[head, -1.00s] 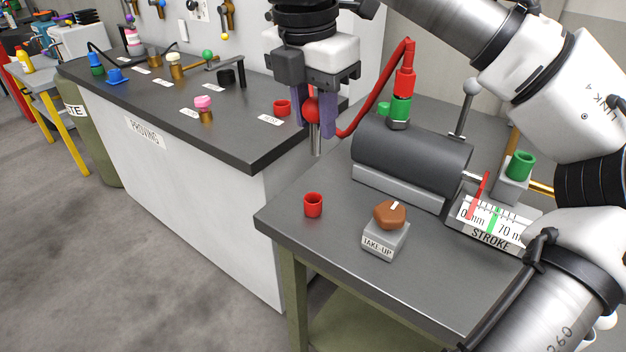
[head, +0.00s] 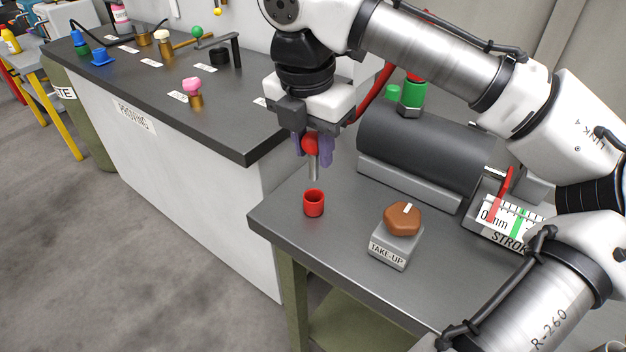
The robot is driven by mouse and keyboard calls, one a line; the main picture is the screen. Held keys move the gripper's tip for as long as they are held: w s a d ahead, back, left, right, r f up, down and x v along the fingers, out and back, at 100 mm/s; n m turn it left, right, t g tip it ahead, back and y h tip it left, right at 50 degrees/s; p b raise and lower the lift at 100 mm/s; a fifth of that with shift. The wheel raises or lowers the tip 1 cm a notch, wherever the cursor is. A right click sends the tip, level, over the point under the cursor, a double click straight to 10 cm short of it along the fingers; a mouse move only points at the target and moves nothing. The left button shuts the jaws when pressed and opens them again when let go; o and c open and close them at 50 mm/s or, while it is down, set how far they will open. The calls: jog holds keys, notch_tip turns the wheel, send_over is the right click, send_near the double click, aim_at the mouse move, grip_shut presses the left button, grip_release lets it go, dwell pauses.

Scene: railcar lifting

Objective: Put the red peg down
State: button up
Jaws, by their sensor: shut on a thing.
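The red peg (head: 311,146) has a round red head and a grey metal shank that points down. My gripper (head: 313,150) is shut on its red head and holds it upright. The shank's lower end is just above and behind the red cup-like holder (head: 313,203) in the picture, near its rim. I cannot tell whether the tip is directly over the opening. The red holder stands at the left corner of the dark bench top (head: 345,240).
A dark cylinder (head: 422,150) lies behind. The STROKE scale (head: 508,222) is at the right. The PROVING counter (head: 225,140) is at the left, with several small fittings.

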aim_at(313, 178)
jog(key=shift+f, duration=3.3)
jog(key=shift+f, duration=0.15)
jog(key=o, duration=1)
jog(key=r, duration=0.8)
jog(key=s+r, duration=0.1)
jog(key=r, duration=0.3)
jog(key=shift+a+r, duration=0.1)
jog(key=shift+a, duration=0.3)
